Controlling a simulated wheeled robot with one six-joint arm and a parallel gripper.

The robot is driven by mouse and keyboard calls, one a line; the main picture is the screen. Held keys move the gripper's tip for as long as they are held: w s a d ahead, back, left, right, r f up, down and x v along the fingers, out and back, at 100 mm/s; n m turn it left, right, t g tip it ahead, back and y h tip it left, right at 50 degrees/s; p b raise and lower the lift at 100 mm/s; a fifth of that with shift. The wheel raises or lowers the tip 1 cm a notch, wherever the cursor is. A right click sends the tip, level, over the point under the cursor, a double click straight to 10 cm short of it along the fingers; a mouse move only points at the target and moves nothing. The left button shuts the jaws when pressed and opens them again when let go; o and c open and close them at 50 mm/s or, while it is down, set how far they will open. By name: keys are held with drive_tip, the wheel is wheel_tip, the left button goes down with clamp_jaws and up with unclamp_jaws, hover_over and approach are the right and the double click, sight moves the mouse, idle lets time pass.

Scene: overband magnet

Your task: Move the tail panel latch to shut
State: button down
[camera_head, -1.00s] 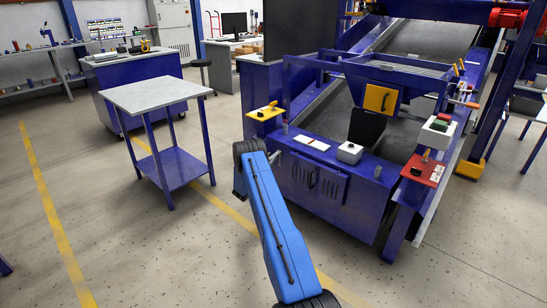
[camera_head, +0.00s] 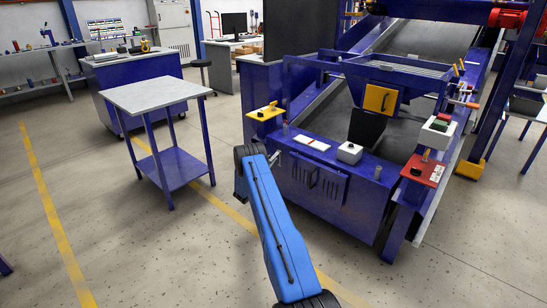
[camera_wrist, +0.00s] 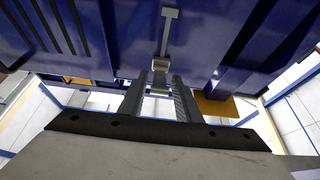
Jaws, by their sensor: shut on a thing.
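The tail panel (camera_head: 325,195) is the dark blue front of the machine, with slotted vents, in the head view. My gripper (camera_wrist: 160,85) is shut on the latch at that block, with one finger on each side. The exact contact is partly hidden.
A grey-topped blue table (camera_head: 156,94) stands to the left. Open floor with yellow lines lies in front and left.

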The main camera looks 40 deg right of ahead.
drive_tip(key=shift+f, duration=0.3)
drive_tip(key=shift+d+f, duration=0.5)
drive_tip(key=shift+f, duration=0.15)
drive_tip(key=shift+w+d+f, duration=0.1)
drive_tip(key=shift+d+f, duration=0.5)
drive_tip(key=shift+d, duration=0.15)
drive_tip(key=shift+d+f, duration=0.4)
drive_tip(key=shift+d, duration=0.5)
